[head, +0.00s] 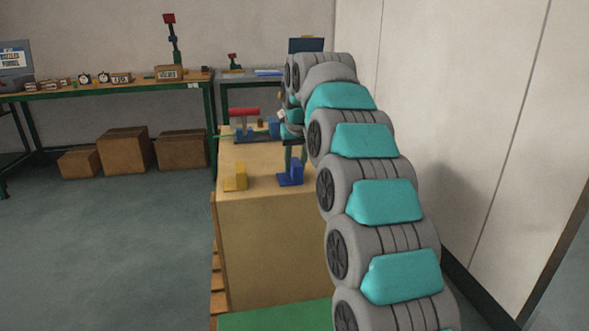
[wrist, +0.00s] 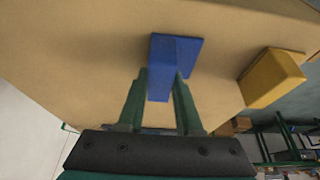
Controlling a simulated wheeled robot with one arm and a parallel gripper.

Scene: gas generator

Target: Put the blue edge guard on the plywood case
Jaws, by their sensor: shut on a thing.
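The blue edge guard (head: 291,174) is an L-shaped piece at the top of the plywood case (head: 270,245), near its front edge. My gripper (head: 295,163) points down from above and is shut on the blue edge guard. In the wrist view, the two green fingers of my gripper (wrist: 161,78) are on either side of the upright part of the blue edge guard (wrist: 160,75), with its flat part against or just over the tan case face (wrist: 75,50). I cannot tell whether the guard fully touches the case.
A yellow edge guard (head: 236,178) sits on the case's front left edge and also shows in the wrist view (wrist: 272,78). Behind it on the case is a red-topped device (head: 245,113). A white wall (head: 450,110) stands close on the right. Floor at left is clear.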

